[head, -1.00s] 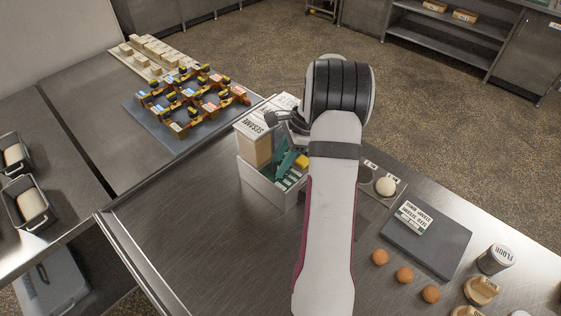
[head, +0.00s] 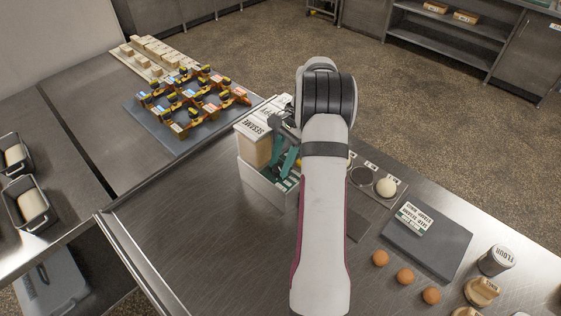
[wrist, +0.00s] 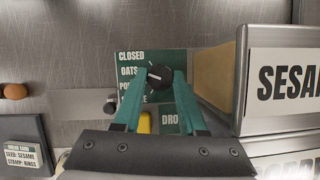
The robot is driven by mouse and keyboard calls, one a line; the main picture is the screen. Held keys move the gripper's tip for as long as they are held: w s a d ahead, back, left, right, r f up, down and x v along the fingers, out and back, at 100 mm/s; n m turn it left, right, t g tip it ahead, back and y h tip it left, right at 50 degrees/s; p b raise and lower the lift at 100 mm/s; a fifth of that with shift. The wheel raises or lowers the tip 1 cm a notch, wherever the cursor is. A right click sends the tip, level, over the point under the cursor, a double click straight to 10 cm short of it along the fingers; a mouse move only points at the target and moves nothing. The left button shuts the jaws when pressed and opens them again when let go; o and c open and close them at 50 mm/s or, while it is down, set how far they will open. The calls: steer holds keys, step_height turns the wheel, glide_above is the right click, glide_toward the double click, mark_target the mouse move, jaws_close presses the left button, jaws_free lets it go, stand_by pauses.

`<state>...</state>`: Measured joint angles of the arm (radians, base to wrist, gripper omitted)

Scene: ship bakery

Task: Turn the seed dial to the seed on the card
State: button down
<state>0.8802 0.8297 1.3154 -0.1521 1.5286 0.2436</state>
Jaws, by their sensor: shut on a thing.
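The seed dial (wrist: 159,77) is a round black knob with a white pointer mark on a green panel (wrist: 128,57). My gripper (wrist: 159,84) has green fingers, one on each side of the dial, shut on it. The panel's labels read CLOSED, OATS and, partly hidden by a finger, what looks like POPPY; a lower one is mostly covered. The pointer seems to lean up and left, near CLOSED or OATS; I cannot tell exactly. The order card (wrist: 21,158) reads SEED: SESAME, STAMP: RINGS; it also shows in the head view (head: 415,218).
A SESAME bin (head: 256,146) stands beside the dial, close to my gripper. A yellow part (wrist: 145,122) sits below the dial by a DRO... label. Eggs (head: 404,275), a flour tin (head: 495,259) and a dough ball (head: 386,187) lie right. The front left counter is clear.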

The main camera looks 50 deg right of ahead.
steer(key=shift+c, duration=2.3)
jaws_free()
